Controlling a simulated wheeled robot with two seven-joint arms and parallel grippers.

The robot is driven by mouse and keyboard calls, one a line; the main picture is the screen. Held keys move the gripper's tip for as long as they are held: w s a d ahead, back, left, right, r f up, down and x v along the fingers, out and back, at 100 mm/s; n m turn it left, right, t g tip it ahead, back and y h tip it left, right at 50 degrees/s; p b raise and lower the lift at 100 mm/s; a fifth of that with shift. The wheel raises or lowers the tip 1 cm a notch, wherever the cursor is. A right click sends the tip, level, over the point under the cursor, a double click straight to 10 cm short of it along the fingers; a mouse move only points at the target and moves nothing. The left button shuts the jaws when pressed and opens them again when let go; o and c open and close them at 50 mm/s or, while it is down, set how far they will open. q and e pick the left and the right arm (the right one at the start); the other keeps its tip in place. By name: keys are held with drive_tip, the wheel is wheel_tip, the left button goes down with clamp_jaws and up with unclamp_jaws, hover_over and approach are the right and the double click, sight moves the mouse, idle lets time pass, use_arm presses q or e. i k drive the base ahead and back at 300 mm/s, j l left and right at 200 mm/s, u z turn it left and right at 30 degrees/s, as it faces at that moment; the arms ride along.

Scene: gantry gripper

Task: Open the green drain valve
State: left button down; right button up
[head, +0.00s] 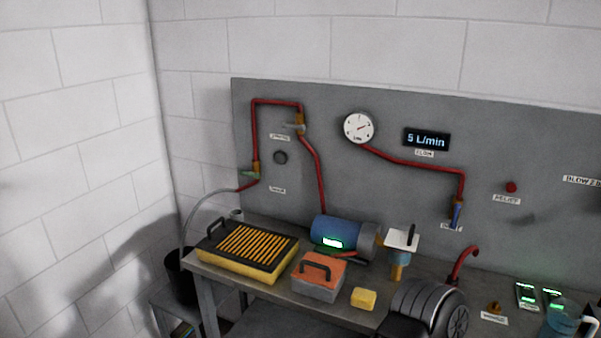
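The drain valve (250,174) is a small brass valve with a green handle, at the lower end of the left red pipe on the grey panel. Its handle appears to lie roughly sideways, across the upright pipe. I cannot tell from this whether it is open or shut. A grey hose (205,195) runs from the red stub beside it down to a black bucket (178,272). Neither of my grippers is in view.
On the bench (213,274) below stand a yellow box with a slatted top (245,250), a red-grey handled box (319,275), a yellow block (363,299) and a blue cylinder (335,230). Another brass valve (299,124) sits higher on the panel. Air before the drain valve looks clear.

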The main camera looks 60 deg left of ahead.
sight(242, 172)
drive_tip(key=u, duration=2.4)
drive_tip(key=j+z, duration=0.15)
drive_tip(key=z, duration=0.15)
drive_tip(key=i+j+z, duration=0.1)
drive_tip(key=z, duration=0.25)
drive_tip(key=i+j+z, duration=0.1)
drive_tip(key=j+z, duration=0.2)
drive_tip(key=j, duration=0.85)
drive_tip(key=j+z, duration=0.3)
drive_tip(key=j, duration=1.8)
drive_tip(key=k+j, duration=0.1)
drive_tip(key=j, duration=0.85)
